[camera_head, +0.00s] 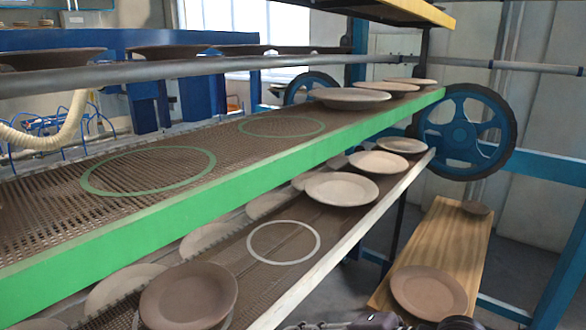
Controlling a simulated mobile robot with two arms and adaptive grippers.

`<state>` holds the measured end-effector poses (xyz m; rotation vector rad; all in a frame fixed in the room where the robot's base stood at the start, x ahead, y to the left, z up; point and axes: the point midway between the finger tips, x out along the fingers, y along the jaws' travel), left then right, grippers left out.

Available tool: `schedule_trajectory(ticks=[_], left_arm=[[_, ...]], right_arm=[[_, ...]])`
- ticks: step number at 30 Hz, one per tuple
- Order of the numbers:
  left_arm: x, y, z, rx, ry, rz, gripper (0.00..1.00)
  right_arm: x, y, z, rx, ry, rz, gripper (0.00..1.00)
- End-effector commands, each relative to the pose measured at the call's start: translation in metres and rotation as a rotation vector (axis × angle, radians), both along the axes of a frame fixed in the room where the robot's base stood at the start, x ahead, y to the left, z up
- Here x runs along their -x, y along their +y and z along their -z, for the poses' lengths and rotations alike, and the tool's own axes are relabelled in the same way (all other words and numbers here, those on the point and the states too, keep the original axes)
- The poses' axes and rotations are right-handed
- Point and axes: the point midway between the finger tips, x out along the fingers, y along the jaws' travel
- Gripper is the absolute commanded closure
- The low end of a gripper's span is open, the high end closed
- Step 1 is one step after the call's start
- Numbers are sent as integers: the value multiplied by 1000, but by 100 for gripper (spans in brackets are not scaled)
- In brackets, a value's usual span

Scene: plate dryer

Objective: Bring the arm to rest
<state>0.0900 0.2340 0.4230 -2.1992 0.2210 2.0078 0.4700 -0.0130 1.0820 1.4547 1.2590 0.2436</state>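A dark mechanical part of mine (380,322), apparently my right gripper, just shows at the bottom edge below the wooden board. It is cut off by the frame, so its fingers cannot be made out. My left gripper is not in view. A brown plate (188,296) lies at the near end of the lower conveyor level, covering most of a pale ring mark. Another brown plate (428,292) lies on the wooden board (452,240) at lower right, just above the dark part. I cannot tell whether they touch.
The green-edged upper level (225,190) has two empty green rings and several plates at its far end. The white-edged lower level (345,243) has an empty white ring (283,242) and pale plates (341,189). A grey bar (230,65) crosses above. A blue wheel (462,134) stands behind.

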Motion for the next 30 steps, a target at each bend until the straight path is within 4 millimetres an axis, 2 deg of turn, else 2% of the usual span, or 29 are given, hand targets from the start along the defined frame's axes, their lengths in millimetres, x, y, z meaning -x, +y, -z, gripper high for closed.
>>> schedule_trajectory(ticks=[1,3,8,12,18,24,30], left_arm=[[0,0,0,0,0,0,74],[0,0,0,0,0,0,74],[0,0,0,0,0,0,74],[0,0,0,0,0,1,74],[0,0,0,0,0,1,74],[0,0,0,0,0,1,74],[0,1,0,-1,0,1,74]], right_arm=[[8,-5,24,-16,108,88,77],[15,-17,54,-36,252,236,77],[43,-55,120,-86,568,619,77],[80,-95,168,-134,798,976,77],[135,-148,211,-185,988,1407,77],[195,-194,235,-229,1085,1792,77],[178,-191,289,-208,1092,1784,77]])
